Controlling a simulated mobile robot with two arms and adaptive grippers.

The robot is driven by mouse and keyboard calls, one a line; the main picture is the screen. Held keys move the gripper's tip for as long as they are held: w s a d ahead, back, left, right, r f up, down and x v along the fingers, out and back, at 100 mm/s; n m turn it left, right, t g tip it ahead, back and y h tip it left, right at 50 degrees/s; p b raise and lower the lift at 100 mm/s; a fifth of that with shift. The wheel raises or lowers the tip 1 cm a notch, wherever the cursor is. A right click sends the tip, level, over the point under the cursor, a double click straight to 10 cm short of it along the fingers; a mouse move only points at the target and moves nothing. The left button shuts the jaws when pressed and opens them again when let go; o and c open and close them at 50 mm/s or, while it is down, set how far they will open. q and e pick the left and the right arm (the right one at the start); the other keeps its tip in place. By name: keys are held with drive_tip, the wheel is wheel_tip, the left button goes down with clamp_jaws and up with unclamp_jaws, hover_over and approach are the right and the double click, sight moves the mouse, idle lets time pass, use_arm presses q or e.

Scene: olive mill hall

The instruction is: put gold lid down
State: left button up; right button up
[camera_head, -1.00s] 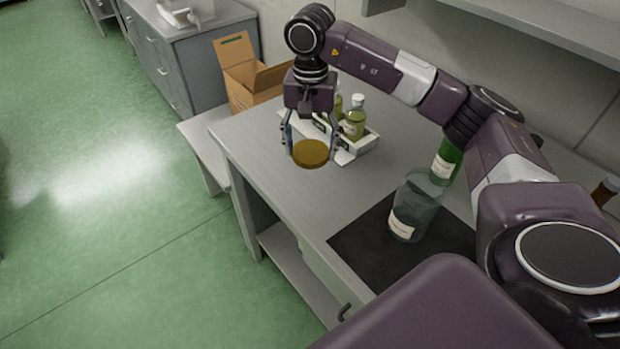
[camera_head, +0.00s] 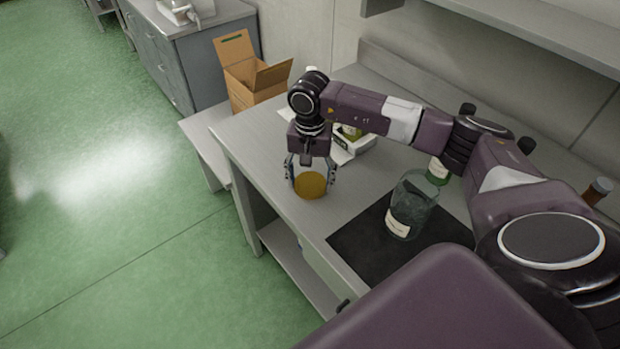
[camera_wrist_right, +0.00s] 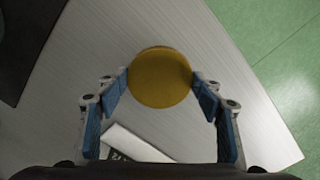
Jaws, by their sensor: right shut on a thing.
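The gold lid (camera_head: 310,185) is a round, flat disc held between the fingers of my right gripper (camera_head: 310,176), low over the left part of the metal table (camera_head: 262,150). In the right wrist view the gold lid (camera_wrist_right: 160,77) sits between the blue-padded fingertips of my right gripper (camera_wrist_right: 160,84), one on each side. I cannot tell whether the lid touches the table top. A clear glass jar (camera_head: 411,205) with a pale label stands open on the black mat (camera_head: 370,248) to the right. My left gripper is not in view.
A white tray (camera_head: 352,150) with small bottles stands behind my right gripper, partly hidden by my arm. A green bottle (camera_head: 438,171) stands behind the jar. An open cardboard box (camera_head: 254,85) is at the back left. Bare table surrounds the lid; the table's edge is close on the left.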

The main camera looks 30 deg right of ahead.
sight(310, 184)
drive_tip(key=shift+f, duration=0.15)
drive_tip(key=o, duration=1.3)
drive_tip(key=shift+r, duration=0.2)
drive_tip(key=shift+w+r, duration=0.1)
drive_tip(key=shift+r, duration=0.25)
wheel_tip(310, 184, up, 11)
drive_tip(key=b, duration=0.3)
drive_tip(key=shift+r, duration=0.15)
